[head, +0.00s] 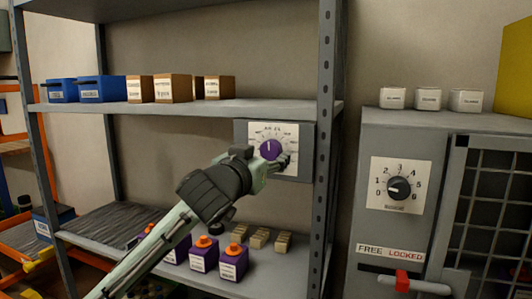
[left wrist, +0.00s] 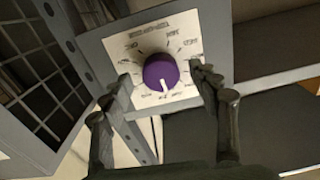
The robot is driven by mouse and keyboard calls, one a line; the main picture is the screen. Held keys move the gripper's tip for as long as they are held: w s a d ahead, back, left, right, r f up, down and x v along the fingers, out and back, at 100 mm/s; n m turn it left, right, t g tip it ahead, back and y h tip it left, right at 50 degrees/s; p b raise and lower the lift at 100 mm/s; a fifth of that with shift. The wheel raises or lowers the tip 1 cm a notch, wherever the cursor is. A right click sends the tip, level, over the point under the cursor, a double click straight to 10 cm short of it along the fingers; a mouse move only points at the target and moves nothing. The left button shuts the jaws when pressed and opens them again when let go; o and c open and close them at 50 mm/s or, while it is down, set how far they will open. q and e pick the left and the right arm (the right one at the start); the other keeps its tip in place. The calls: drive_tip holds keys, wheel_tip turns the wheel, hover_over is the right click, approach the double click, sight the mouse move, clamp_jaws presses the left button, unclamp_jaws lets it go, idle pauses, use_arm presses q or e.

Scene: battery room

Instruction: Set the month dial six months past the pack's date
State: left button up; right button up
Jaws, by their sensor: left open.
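The month dial is a purple knob (head: 268,149) on a white plate with a ring of printed marks, fixed to a grey panel under the upper shelf. Its white pointer line points about straight up in the head view; the mark there is too small to read. My left gripper (head: 281,162) is open in front of the dial. In the left wrist view its fingers (left wrist: 165,84) stand apart on either side of the knob (left wrist: 161,71); I cannot tell whether they touch it. Purple packs with orange caps (head: 233,262) stand on the lower shelf, their labels unreadable. My right gripper is out of view.
Blue bins (head: 102,89) and brown boxes (head: 173,88) stand on the upper shelf. Small tan blocks (head: 259,238) lie beside the packs. At right, a grey cabinet has another dial with a black knob (head: 399,188) and a red-handled latch (head: 402,281). A shelf post (head: 325,120) stands right of the month dial.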

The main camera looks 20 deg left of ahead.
use_arm(q)
drive_tip(key=shift+w, duration=0.5)
drive_tip(key=shift+c, duration=0.5)
drive_tip(key=c, duration=1.1)
drive_tip(key=shift+o, duration=0.2)
drive_tip(key=shift+m, duration=0.4)
drive_tip(key=m, duration=0.3)
drive_tip(key=shift+a, duration=0.1)
drive_tip(key=m, duration=0.3)
drive_tip(key=shift+m, duration=0.3)
drive_tip(key=m, duration=0.6)
drive_tip(key=shift+r, duration=0.1)
drive_tip(key=shift+m, duration=0.4)
